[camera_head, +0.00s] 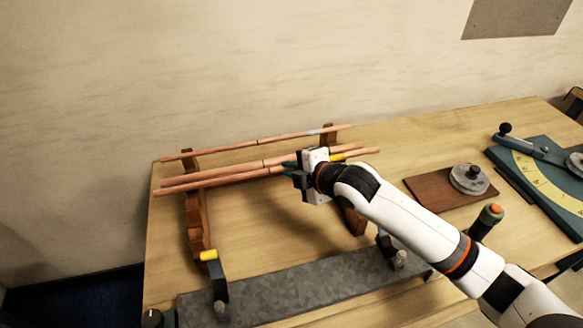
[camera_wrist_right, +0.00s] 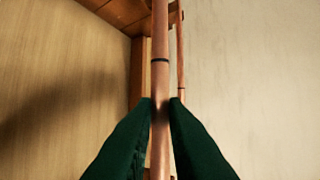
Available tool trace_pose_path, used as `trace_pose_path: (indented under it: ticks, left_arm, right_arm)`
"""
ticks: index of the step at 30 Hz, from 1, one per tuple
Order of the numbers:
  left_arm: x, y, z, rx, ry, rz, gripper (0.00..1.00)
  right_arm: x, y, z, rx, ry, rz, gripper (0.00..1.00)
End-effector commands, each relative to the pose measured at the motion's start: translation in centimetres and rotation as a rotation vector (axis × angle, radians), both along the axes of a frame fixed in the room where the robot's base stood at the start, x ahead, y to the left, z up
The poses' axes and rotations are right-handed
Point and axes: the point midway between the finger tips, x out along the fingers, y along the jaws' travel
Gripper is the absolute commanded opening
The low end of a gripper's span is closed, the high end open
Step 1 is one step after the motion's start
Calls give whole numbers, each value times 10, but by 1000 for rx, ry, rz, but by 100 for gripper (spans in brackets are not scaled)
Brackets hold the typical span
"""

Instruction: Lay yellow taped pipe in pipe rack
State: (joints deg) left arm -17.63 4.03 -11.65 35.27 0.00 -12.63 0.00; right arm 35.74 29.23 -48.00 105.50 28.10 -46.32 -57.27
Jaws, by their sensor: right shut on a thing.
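The yellow taped pipe (camera_head: 366,152) is a long copper pipe with a yellow band right of my right gripper. My right gripper (camera_head: 291,168) has green fingers closed around a copper pipe near its middle, apparently this one. In the right wrist view the held pipe (camera_wrist_right: 160,80) runs between the fingers (camera_wrist_right: 161,115), with a dark ring ahead of them. The pipe rack has a left wooden upright (camera_head: 196,215) and a right upright (camera_head: 352,218), partly hidden by my arm. Whether the held pipe touches the rack, I cannot tell. My left gripper is not in view.
A pipe with pale blue tape (camera_head: 240,144) lies across the rack at the back. Another copper pipe (camera_head: 215,174) runs close beside the held one. A grey metal plate (camera_head: 300,286) with clamps lies in front. A brown board (camera_head: 428,194) and green bender (camera_head: 550,180) stand right.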

Motion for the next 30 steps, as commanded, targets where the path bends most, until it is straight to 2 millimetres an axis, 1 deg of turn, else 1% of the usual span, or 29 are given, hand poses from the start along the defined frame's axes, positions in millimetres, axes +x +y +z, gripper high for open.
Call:
trace_pose_path:
  ticks: [1,9,11,15,18,27,28,30]
  left_arm:
    - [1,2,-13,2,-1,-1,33]
    - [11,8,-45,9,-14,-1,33]
    - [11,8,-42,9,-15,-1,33]
    - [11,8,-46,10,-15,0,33]
    - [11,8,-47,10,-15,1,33]
    - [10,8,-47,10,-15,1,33]
    - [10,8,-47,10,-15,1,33]
    - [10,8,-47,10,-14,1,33]
  right_arm:
    - [0,0,-12,2,0,0,0]
    - [0,0,-43,1,-1,1,0]
    - [0,0,-46,0,0,0,0]
    - [0,0,-59,0,0,0,0]
    - [0,0,-64,1,-2,0,0]
    - [0,0,-66,1,-1,0,0]
    - [1,0,-66,1,-1,0,14]
    - [1,0,-66,1,-1,0,25]
